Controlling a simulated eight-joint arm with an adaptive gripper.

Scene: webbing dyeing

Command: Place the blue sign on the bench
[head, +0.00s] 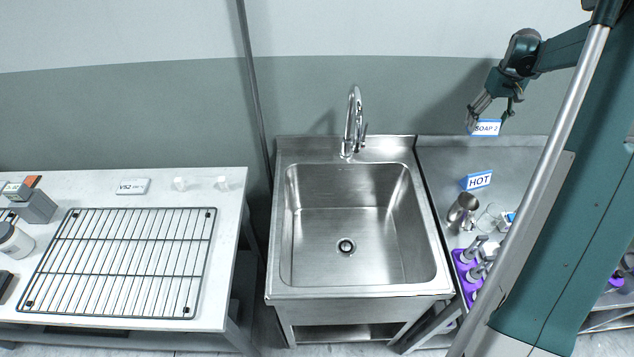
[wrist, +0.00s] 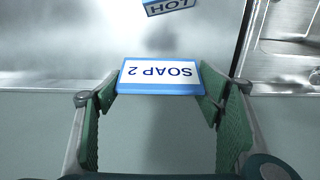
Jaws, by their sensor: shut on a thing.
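A blue-edged sign reading SOAP (head: 486,128) is held in my gripper (head: 489,112), above the back of the steel bench (head: 440,160) right of the sink. In the wrist view the same sign, reading SOAP 2 (wrist: 158,76), sits between the green finger pads of my gripper (wrist: 160,92), which are shut on its two ends. A second blue sign reading HOT (head: 477,180) stands on the bench, forward of the held sign. It also shows at the top of the wrist view (wrist: 169,6).
The steel sink (head: 350,225) with its tap (head: 353,125) is left of the bench. A metal cup (head: 462,211), glassware and a purple rack (head: 467,272) are on the bench's front part. A white table with a wire rack (head: 125,262) is at left.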

